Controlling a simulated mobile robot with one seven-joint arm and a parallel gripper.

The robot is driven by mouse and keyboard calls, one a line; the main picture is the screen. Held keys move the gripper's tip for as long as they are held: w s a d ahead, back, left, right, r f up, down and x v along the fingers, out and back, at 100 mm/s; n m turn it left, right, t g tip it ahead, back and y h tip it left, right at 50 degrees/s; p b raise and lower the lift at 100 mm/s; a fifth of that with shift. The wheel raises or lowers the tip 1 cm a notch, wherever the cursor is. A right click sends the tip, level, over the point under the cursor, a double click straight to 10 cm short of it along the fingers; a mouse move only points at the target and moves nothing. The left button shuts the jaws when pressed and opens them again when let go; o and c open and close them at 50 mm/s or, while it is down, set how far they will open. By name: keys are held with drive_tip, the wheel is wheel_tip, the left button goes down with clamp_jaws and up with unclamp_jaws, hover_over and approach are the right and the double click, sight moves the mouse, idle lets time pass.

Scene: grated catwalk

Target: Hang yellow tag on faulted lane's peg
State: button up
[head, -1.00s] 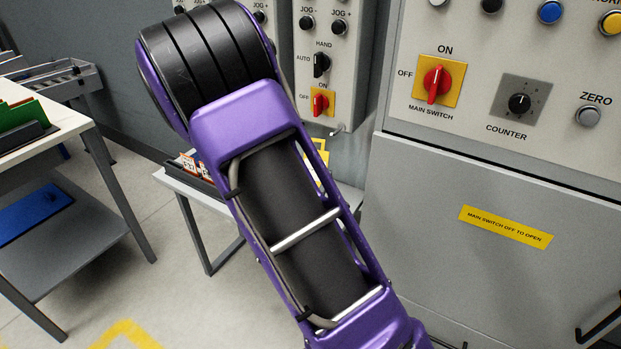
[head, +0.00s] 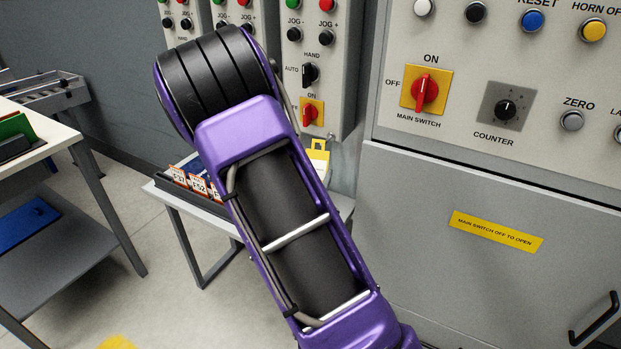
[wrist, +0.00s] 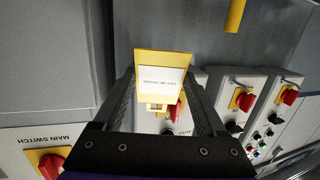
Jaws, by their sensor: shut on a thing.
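The yellow tag (wrist: 146,60), with a white printed label, is held between the dark fingers of my gripper (wrist: 158,104) in the wrist view. The tag also shows in the head view (head: 319,153), just below the right-hand lane box (head: 318,60), beside a short metal peg (head: 334,137). In the wrist view the tag and fingers partly cover the nearest lane box. I cannot tell whether tag and peg touch. My arm hides my gripper in the head view. No fault sign is clear.
The large cabinet (head: 480,270) stands close on the right, with a red main switch (head: 425,90). A low table (head: 218,208) below the boxes carries a dark rack of orange-and-white cards (head: 200,183). A workbench (head: 50,150) stands left, with open floor between.

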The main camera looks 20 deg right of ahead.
sight(320, 169)
drive_tip(key=shift+w+d+f, duration=0.1)
drive_tip(key=shift+w+d, duration=0.85)
drive_tip(key=shift+d, duration=0.3)
drive_tip(key=shift+w+d+f+b, duration=0.45)
drive_tip(key=shift+d+b, duration=0.1)
drive_tip(key=shift+b, duration=0.35)
drive_tip(key=o, duration=1.1)
drive_tip(key=shift+c, duration=0.2)
